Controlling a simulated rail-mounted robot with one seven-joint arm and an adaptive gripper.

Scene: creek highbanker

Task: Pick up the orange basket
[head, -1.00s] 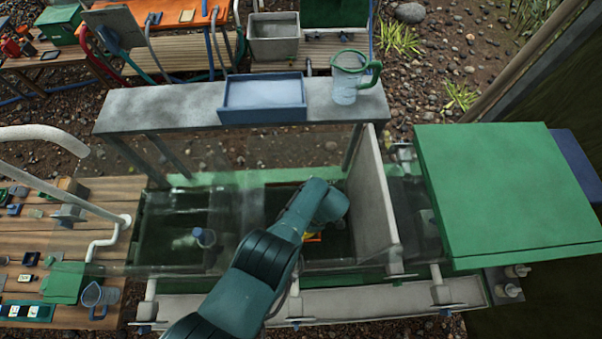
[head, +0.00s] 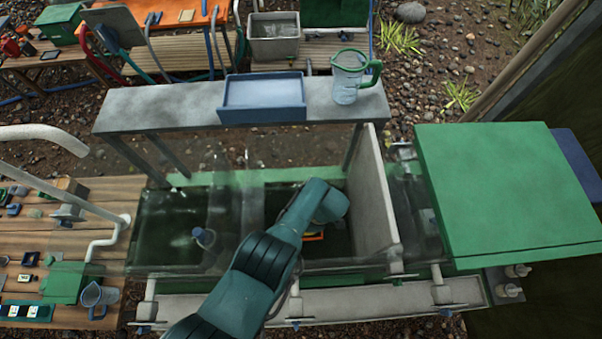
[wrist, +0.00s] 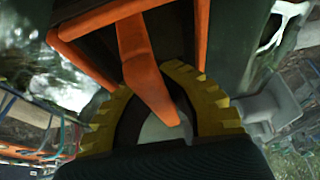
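The orange basket (wrist: 100,20) fills the top middle of the wrist view, with its orange rim and a dark inside. Its orange handle (wrist: 146,62) runs down between the yellow ridged fingers of my gripper (wrist: 146,78). The fingers curve in close on both sides of the handle and look shut on it; their exact contact is partly hidden behind the handle. In the head view only a small orange strip of the basket (head: 315,236) shows beside my arm, over the dark trough. My gripper is hidden there under my wrist.
A grey upright panel (head: 371,200) stands close to the right of my wrist. A grey shelf (head: 180,107) behind carries a blue tray (head: 262,114) and a clear jug (head: 346,90). A bottle (head: 204,238) is in the trough to the left. A green box (head: 505,190) stands at the right.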

